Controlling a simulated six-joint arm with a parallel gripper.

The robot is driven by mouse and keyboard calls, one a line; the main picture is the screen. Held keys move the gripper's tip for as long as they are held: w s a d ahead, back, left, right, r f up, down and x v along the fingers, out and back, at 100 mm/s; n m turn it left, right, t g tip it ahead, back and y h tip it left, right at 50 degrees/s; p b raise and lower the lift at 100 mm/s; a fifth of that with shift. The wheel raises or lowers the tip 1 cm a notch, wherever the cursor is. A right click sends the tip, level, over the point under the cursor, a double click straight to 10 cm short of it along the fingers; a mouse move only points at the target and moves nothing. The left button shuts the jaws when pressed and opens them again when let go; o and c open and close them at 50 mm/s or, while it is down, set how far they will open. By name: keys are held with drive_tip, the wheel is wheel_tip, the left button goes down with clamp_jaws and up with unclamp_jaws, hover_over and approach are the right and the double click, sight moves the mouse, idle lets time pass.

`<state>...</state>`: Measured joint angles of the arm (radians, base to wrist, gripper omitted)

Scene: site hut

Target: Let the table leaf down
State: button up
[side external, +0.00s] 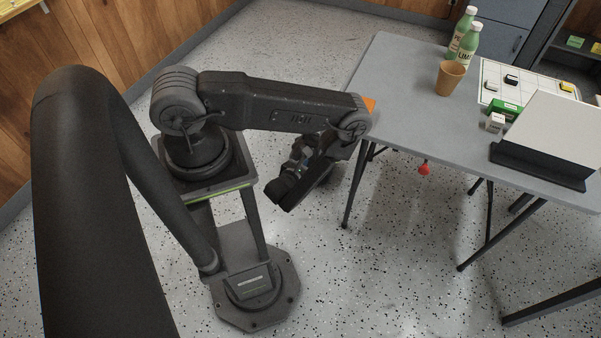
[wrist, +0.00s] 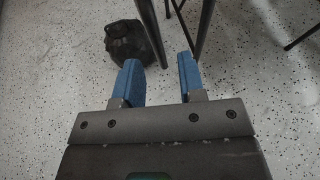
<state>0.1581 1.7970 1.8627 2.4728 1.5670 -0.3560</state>
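The grey table (side external: 400,110) stands at the right in the side view with its top level. I cannot make out a seam that marks off the leaf. A small red knob (side external: 423,168) hangs just below the table's near edge. My gripper (wrist: 158,62) is open and empty in the wrist view, its two blue fingers apart and pointing at the floor near dark legs. In the side view my wrist is folded back under my forearm, left of the table and apart from it, and the fingers are hard to make out there. The knob does not show in the wrist view.
On the table stand two green bottles (side external: 466,42), a brown cup (side external: 450,77), a white gridded board (side external: 520,80) with small blocks, and a white-topped dark box (side external: 548,140). A dark rounded object (wrist: 128,42) lies on the floor beside a leg. Speckled floor is free below the table.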

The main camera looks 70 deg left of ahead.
drive_tip(key=v, duration=0.6)
drive_tip(key=shift+s+d, duration=0.1)
drive_tip(key=shift+s, duration=0.05)
drive_tip(key=w+r+n+g+y, duration=0.4)
drive_tip(key=r+n, duration=0.4)
drive_tip(key=r, duration=0.4)
drive_tip(key=w+r+n+g+y, duration=0.1)
drive_tip(key=r+n+g+y, duration=0.35)
drive_tip(key=r, duration=0.85)
drive_tip(key=s+d+r+n+t+h, duration=0.1)
drive_tip(key=d+r+n+h, duration=0.3)
drive_tip(key=r, duration=0.4)
drive_tip(key=s+d+r+n+t+h, duration=0.1)
drive_tip(key=s+d+r+n+h, duration=0.3)
drive_tip(key=r+n+h, duration=0.2)
drive_tip(key=s+d+r+n+t+h, duration=0.1)
drive_tip(key=s+d+r+n+h, duration=0.2)
drive_tip(key=r, duration=0.7)
drive_tip(key=d+n+h, duration=0.1)
drive_tip(key=n+h, duration=0.1)
drive_tip(key=n, duration=0.1)
drive_tip(key=shift+r+n+h, duration=0.15)
drive_tip(key=shift+n+h, duration=0.2)
